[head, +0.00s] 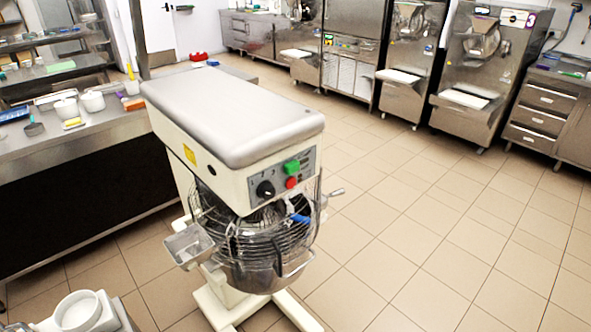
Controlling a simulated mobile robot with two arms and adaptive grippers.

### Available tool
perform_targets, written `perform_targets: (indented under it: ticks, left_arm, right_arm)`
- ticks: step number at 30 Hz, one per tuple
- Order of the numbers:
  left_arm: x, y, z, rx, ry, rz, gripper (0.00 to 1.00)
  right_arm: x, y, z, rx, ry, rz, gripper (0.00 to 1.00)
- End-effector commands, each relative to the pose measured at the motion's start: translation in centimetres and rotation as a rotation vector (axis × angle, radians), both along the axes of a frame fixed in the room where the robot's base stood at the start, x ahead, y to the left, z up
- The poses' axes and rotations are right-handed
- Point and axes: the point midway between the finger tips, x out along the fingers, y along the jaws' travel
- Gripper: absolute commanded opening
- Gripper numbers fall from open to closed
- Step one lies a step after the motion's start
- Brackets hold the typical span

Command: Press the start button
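A white floor-standing mixer (232,112) stands in the middle of the head view. Its front panel (253,190) carries a green button (292,166), a red button (291,182) just below it, and a black knob (265,189) to the left. No lettering is readable on the green or red button. Below the panel is a wire guard (215,214) around a metal bowl (262,275). Neither of my grippers shows in this view, and nothing covers the buttons.
A steel counter (100,130) with white tubs runs along the left. Steel machines (486,75) and a drawer cabinet (540,120) line the back. The tiled floor (430,230) right of the mixer is clear.

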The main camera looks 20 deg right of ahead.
Motion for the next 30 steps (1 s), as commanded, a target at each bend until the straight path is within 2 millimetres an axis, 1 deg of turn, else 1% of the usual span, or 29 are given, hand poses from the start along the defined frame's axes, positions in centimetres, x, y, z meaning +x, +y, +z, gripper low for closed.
perform_targets:
  ticks: [1,5,30]
  left_arm:
    - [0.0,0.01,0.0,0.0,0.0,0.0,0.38]
    - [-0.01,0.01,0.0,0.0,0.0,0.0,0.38]
    - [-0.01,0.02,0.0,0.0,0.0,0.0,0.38]
  right_arm:
    - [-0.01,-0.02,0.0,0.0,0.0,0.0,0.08]
    - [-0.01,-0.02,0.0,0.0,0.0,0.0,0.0]
    - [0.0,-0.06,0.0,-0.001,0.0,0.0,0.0]
